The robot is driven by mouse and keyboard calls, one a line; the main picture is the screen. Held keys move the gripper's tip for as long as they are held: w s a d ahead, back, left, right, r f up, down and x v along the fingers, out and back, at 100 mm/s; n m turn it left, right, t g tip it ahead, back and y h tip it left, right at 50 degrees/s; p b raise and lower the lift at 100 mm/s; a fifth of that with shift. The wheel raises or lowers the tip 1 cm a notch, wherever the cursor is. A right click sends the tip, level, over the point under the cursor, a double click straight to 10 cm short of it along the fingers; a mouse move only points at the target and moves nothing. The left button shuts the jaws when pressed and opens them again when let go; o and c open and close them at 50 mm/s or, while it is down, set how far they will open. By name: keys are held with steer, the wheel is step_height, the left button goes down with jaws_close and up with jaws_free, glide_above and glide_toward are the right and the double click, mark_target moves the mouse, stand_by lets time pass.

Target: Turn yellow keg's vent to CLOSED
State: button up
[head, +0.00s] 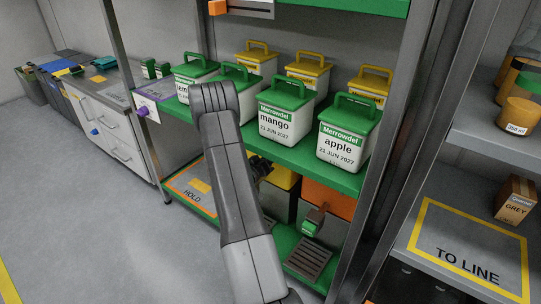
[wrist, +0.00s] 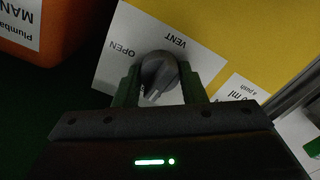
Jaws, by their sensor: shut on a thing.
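The yellow keg (head: 286,178) stands on the lower green shelf, partly hidden behind my arm in the head view. Its yellow face (wrist: 250,40) fills the upper right of the wrist view, with a white label (wrist: 118,50) reading VENT and OPEN, tilted and upside down. The grey vent knob (wrist: 158,70) sits on this label. My gripper (wrist: 160,85) has one finger on each side of the knob and is shut on it. A pale mark on the knob points to the lower left in the picture, away from OPEN. No CLOSED lettering shows; the gripper covers the label's lower part.
An orange keg (head: 328,198) stands right of the yellow keg, with a dispenser (head: 313,220) in front and a drain grate (head: 308,258) below. White tubs with green lids (head: 283,108) line the shelf above. A grey upright (head: 372,170) stands at right.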

steer(key=shift+n, duration=0.7)
steer(key=o, duration=1)
steer(key=p+v, duration=0.2)
steer(key=v, duration=1.2)
steer(key=shift+w+d, duration=0.1)
steer(key=shift+w, duration=0.05)
steer(key=b+x, duration=0.1)
steer(key=x, duration=1.2)
steer(key=shift+w+d+b, duration=0.2)
steer(key=shift+w+b, duration=0.05)
steer(key=shift+b, duration=0.05)
